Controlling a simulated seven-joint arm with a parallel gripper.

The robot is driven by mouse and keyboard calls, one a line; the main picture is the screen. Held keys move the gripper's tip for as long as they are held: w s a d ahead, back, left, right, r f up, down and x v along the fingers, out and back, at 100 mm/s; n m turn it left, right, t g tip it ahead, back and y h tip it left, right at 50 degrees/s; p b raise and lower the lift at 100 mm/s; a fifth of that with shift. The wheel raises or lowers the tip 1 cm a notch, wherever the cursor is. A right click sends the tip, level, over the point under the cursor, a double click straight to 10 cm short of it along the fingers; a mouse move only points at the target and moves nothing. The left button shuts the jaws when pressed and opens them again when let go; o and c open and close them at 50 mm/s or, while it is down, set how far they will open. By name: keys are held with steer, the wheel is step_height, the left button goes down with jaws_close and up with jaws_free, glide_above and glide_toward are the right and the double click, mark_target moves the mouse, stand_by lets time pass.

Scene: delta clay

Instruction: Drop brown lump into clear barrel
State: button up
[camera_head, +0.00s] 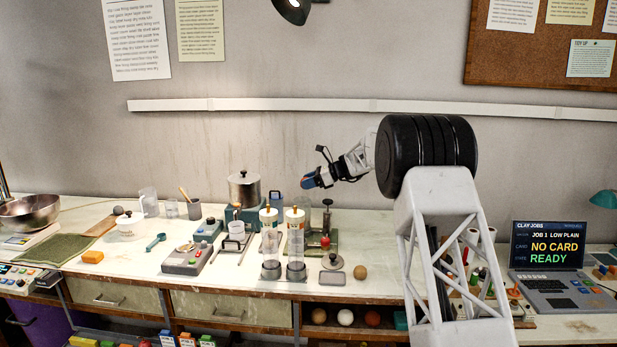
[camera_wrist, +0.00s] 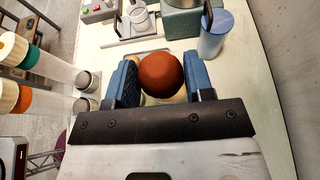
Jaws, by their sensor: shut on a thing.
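My gripper (camera_head: 312,180) is raised above the back of the bench, to the right of the metal pot. In the wrist view its blue fingers (camera_wrist: 162,85) are shut on a round reddish-brown lump (camera_wrist: 161,73). The lump is hardly visible in the head view. Two clear upright barrels stand side by side on the bench, a left one (camera_head: 270,245) and a right one (camera_head: 294,246), below and left of my gripper. Each has a white cap and a grey plug low inside. Both also show at the left of the wrist view (camera_wrist: 57,69). I cannot tell which barrel is meant.
A metal pot (camera_head: 244,188) and a press (camera_head: 326,220) stand behind and beside the barrels. A tan ball (camera_head: 360,272) lies right of them. A blue cup (camera_wrist: 213,38) shows near the fingers in the wrist view. A laptop (camera_head: 550,262) sits far right.

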steer(key=shift+f, duration=0.4)
steer(key=o, duration=1)
steer(key=shift+d, duration=0.1)
steer(key=shift+v, duration=3.8)
steer(key=shift+s, duration=0.1)
